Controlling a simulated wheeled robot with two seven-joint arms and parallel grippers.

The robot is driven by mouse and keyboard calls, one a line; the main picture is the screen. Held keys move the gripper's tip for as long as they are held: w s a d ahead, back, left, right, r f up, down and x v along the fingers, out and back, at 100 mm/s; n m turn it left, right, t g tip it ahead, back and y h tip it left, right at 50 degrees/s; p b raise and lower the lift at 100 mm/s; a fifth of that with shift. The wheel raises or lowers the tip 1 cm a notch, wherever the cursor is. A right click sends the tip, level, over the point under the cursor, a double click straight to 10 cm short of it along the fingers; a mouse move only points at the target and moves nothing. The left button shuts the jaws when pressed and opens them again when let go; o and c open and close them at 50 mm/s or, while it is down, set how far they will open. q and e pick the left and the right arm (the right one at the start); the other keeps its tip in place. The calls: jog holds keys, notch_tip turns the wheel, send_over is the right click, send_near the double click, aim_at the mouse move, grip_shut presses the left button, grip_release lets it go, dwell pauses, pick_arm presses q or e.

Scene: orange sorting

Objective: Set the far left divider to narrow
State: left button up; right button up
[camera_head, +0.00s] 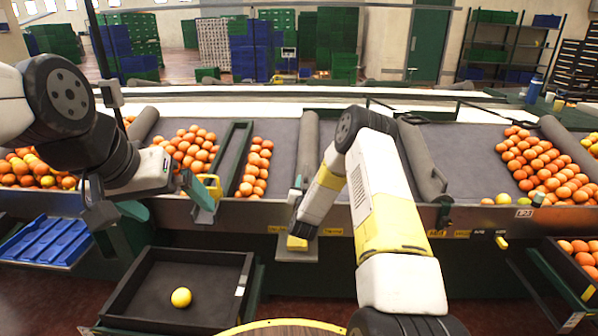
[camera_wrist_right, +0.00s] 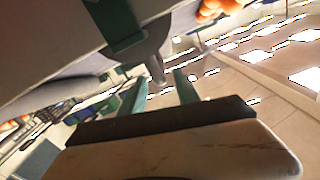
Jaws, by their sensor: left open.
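Several roller-like dividers lie across the sorting table. One grey roller (camera_head: 143,125) is at the far left. A green-framed divider (camera_head: 235,155) stands between two orange lanes, with a yellow handle (camera_head: 213,187) at its near end. My left gripper (camera_head: 198,190) is at this handle, fingers open; whether they touch it I cannot tell. My right gripper (camera_head: 297,192) is by the near end of the middle grey roller (camera_head: 308,140). In the right wrist view its two teal fingers are apart and empty, with a rounded grey end (camera_wrist_right: 157,70) beyond them.
Oranges (camera_head: 190,148) fill lanes on both sides of the green divider, and more (camera_head: 545,165) lie at the right. A dark tray (camera_head: 185,275) with one yellow fruit (camera_head: 181,297) is below the table's front edge. A blue crate (camera_head: 45,241) is at the lower left.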

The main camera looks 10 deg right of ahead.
aim_at(306, 174)
jog(key=w, duration=0.3)
jog(key=w+d, duration=0.1)
jog(key=w, duration=0.2)
jog(key=shift+w+d, duration=0.1)
jog(key=shift+d, duration=0.05)
jog(key=shift+c, duration=0.2)
grip_shut()
dwell(1.1)
